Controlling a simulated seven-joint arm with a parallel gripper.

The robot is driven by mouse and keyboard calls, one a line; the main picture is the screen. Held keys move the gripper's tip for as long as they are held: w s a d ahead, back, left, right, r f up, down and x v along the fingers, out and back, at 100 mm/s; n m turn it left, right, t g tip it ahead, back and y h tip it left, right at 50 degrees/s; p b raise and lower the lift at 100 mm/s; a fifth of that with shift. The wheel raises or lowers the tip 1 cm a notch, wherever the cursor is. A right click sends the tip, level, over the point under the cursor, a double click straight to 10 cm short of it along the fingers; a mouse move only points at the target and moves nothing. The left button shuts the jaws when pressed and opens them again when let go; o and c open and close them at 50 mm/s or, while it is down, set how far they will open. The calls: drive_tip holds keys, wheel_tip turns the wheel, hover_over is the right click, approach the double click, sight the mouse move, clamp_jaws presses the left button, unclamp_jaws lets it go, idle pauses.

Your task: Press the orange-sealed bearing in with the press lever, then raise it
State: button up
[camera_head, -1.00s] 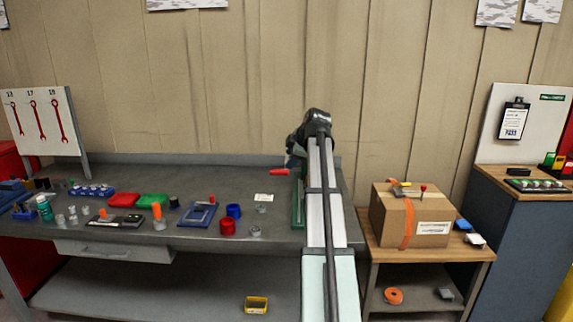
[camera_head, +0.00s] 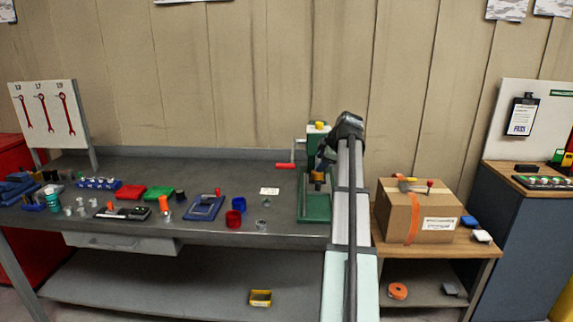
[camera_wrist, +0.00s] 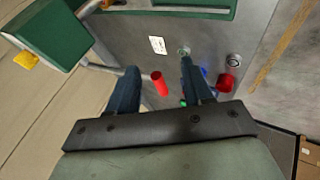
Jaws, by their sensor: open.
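The green press (camera_head: 315,207) stands at the bench's right end, partly covered by my arm. Its lever has a red handle (camera_head: 285,166) hanging at the left side of the press head; the handle also shows in the wrist view (camera_wrist: 159,83). A small orange-brown piece (camera_head: 318,178) sits under the press head; I cannot tell whether it is the orange-sealed bearing. My gripper (camera_wrist: 160,66) is open. In the wrist view the red handle appears between its two blue fingers, but I cannot tell how far beyond them it is. No contact with the handle is visible.
A white card (camera_head: 269,191), a red cup (camera_head: 233,219) and a blue cup (camera_head: 239,204) stand left of the press. Farther left are a blue tray (camera_head: 204,207) and red and green boxes. A cardboard box (camera_head: 418,212) stands on the side table at right.

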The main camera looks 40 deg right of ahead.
drive_tip(key=s+d+f+m+y, duration=0.1)
drive_tip(key=d+f, duration=0.4)
drive_tip(key=f, duration=0.1)
drive_tip(key=n+t+y, duration=0.5)
drive_tip(key=n+y, duration=0.1)
drive_tip(key=y, duration=0.2)
approach(290, 165)
drive_tip(key=x, duration=1.2)
drive_tip(key=shift+w+a+f, duration=0.1)
drive_tip(key=shift+w, duration=0.2)
drive_tip(key=shift+c, duration=0.4)
clamp_jaws()
